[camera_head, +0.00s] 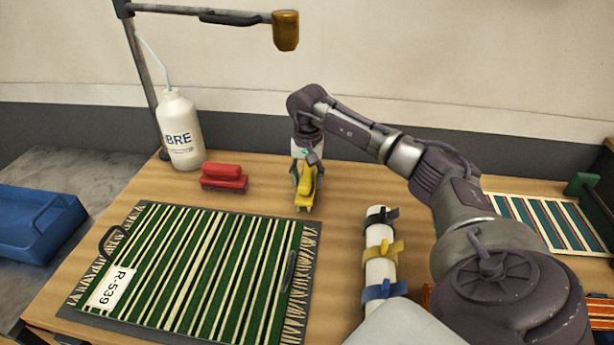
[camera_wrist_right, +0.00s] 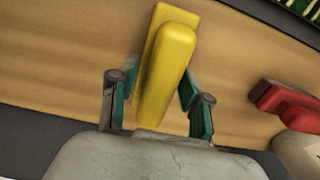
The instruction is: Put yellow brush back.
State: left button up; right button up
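The yellow brush (camera_head: 306,188) is at the back middle of the wooden table, right of the red brush (camera_head: 224,178). My right gripper (camera_head: 306,172) reaches down over it. In the wrist view the yellow brush (camera_wrist_right: 166,75) lies lengthwise between the two teal fingers of my right gripper (camera_wrist_right: 160,75). The fingertips meet its sides, so the gripper looks shut on it. The brush's underside is hidden, and I cannot tell whether it touches the table. The red brush also shows at the right of the wrist view (camera_wrist_right: 285,103). My left gripper is out of view.
A green striped rug (camera_head: 195,270) lies on a dark board at front left. A white bottle (camera_head: 181,130) stands behind the red brush, by a lamp post. A white roll with coloured straps (camera_head: 379,240) lies right of centre. A blue tray (camera_head: 35,222) is at far left.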

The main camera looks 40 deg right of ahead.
notch_tip(320, 180, up, 8)
jog(key=shift+f+b, duration=0.1)
jog(key=shift+b, duration=0.3)
dwell(0.3)
dwell(0.5)
